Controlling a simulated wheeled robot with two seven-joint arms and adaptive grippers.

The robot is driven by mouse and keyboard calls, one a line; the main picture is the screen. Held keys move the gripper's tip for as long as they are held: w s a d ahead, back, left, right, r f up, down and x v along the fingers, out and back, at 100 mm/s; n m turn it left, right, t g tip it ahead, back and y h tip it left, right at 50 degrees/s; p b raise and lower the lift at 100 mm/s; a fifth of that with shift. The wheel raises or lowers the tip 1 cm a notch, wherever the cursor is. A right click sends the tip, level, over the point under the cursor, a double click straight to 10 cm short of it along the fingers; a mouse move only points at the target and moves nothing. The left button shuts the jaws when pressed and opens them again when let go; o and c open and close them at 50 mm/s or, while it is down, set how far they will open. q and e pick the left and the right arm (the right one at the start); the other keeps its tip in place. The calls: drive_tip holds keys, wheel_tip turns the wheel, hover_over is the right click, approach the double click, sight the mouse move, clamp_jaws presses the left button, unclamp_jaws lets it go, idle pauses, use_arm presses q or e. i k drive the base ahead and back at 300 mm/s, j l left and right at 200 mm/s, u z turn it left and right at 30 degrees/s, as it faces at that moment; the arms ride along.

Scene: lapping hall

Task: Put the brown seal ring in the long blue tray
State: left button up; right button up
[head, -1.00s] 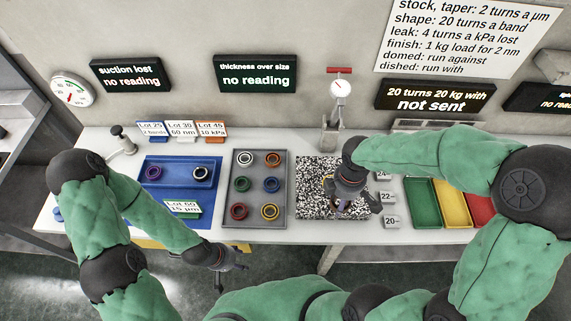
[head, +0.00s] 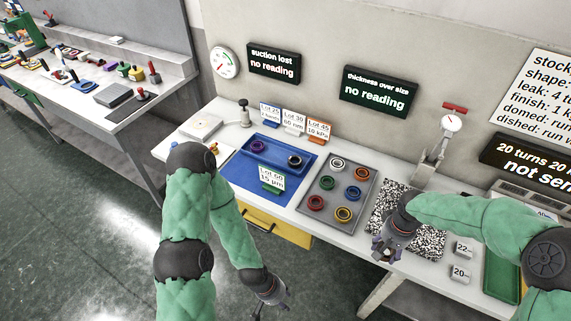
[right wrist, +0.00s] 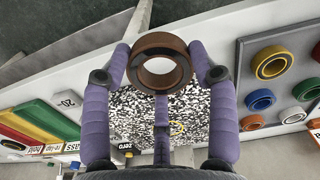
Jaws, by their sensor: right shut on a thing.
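The brown seal ring (right wrist: 160,62) is held at the fingertips of my right gripper (right wrist: 162,70) in the right wrist view, with its hole facing the camera. In the head view my right gripper (head: 387,252) is over the front edge of the speckled plate; the ring cannot be made out there. The long blue tray (head: 276,154) lies left of it on the bench, with a purple ring (head: 258,146) and a dark ring (head: 295,161) in it. My left gripper (head: 272,293) hangs low in front of the bench, apart from everything; its opening is unclear.
A grey tray (head: 327,198) with several coloured rings lies between the blue tray and the speckled plate (head: 428,240). Lot cards stand behind the blue tray, and a Lot 60 card (head: 271,180) stands at its front. Number blocks (head: 461,273) stand at right.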

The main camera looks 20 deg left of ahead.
sight(276, 156)
drive_tip(key=k+u, duration=0.2)
drive_tip(key=k, duration=0.35)
drive_tip(key=k+j+u, duration=0.2)
drive_tip(key=k, duration=0.35)
drive_tip(key=i+u, duration=0.85)
drive_tip(key=i+l, duration=0.15)
drive_tip(key=i, duration=0.25)
drive_tip(key=i+l, duration=0.2)
drive_tip(key=i, duration=0.25)
drive_tip(key=i+l, duration=0.15)
drive_tip(key=i, duration=0.25)
drive_tip(key=i+l, duration=0.2)
drive_tip(key=i, duration=0.2)
